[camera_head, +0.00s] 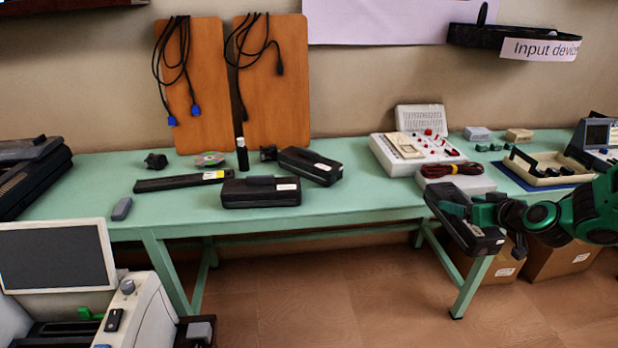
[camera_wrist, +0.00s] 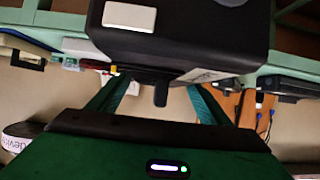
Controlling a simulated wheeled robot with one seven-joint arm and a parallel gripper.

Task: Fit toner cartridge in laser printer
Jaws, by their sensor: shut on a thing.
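My gripper (camera_head: 472,211) is shut on a black toner cartridge (camera_head: 462,226) with a white label, held in the air in front of the table's right part. In the wrist view, the cartridge (camera_wrist: 195,38) fills the top, between and beyond the green fingers of my gripper (camera_wrist: 158,95). A pale machine, seemingly the laser printer (camera_head: 152,308), stands at the lower left with its dark-faced lid (camera_head: 55,258) raised. Green parts show in its opening, which is partly cut off by the picture's edge. The cartridge is far to the right of the printer.
The green table (camera_head: 350,210) carries two similar black cartridges (camera_head: 260,194) (camera_head: 311,166), a long black bar (camera_head: 183,182), a white panel device (camera_head: 418,150) and a beige tray (camera_head: 548,170). Cardboard boxes (camera_head: 560,258) stand under its right end. Open brown floor (camera_head: 320,300) lies before the table.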

